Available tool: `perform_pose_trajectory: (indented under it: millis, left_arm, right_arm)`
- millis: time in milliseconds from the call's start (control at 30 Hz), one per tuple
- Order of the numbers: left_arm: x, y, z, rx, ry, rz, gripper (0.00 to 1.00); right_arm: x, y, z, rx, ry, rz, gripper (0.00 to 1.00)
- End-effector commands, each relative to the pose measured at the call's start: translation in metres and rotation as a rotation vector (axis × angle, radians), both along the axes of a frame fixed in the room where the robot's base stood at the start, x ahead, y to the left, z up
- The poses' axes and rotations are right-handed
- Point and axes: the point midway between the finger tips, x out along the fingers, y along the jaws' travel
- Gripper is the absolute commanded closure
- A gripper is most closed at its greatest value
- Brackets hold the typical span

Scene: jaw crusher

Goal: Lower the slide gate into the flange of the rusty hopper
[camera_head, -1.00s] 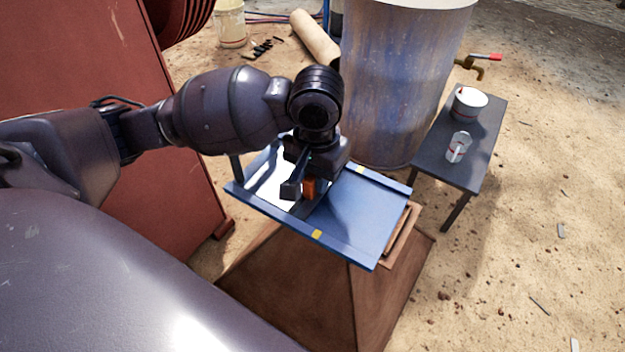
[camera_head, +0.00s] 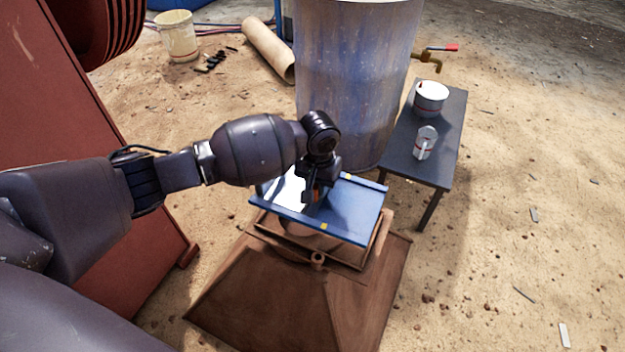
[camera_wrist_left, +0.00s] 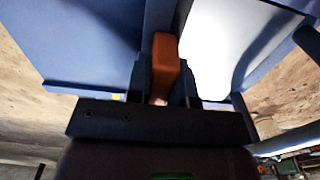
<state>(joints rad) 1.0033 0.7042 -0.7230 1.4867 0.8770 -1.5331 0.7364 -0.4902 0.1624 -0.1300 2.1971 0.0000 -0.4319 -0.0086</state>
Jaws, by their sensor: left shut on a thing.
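The slide gate (camera_head: 352,210) is a blue flat plate with raised edges and yellow marks. My left gripper (camera_head: 312,192) is shut on its orange handle, which shows between the fingers in the left wrist view (camera_wrist_left: 165,68). The plate is roughly level, over the top of the rusty hopper (camera_head: 275,290). The hopper's brown flange (camera_head: 378,240) shows below and to the right of the plate. The plate hides most of the opening, and I cannot tell whether the two touch. My right gripper is not in view.
A blue rusty barrel (camera_head: 350,90) stands close behind the hopper. A dark bench (camera_head: 400,165) with a white tub (camera_head: 431,97) and a small white container (camera_head: 425,143) is at right. A red machine (camera_head: 60,130) stands at left. Sandy ground at right is mostly open.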

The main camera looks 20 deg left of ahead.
Motion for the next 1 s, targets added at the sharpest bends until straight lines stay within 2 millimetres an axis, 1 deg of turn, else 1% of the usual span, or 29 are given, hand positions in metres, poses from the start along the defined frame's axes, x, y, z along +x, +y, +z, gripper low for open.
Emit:
perform_pose_trajectory:
  millis: [33,100,200,300,733,900,1000]
  left_arm:
    - [0.007,-0.001,-0.009,-0.003,-0.001,-0.002,1.00]
    - [0.013,0.000,-0.020,-0.003,-0.002,-0.007,1.00]
    - [0.019,0.002,-0.031,-0.002,-0.004,-0.014,1.00]
    - [0.023,0.002,-0.036,-0.002,-0.007,-0.020,1.00]
    - [0.025,0.003,-0.038,-0.003,-0.010,-0.022,1.00]
    - [0.025,0.002,-0.034,-0.003,-0.012,-0.021,1.00]
    - [0.024,0.002,-0.042,-0.003,-0.008,-0.022,1.00]
  right_arm:
    - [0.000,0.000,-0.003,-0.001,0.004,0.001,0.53]
    - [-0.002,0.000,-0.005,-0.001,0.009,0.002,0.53]
    - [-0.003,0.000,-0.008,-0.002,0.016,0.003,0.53]
    - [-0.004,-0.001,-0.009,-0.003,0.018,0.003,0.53]
    - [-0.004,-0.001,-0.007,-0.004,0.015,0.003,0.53]
    - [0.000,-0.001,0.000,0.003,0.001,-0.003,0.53]
    - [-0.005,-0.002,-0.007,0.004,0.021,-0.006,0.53]
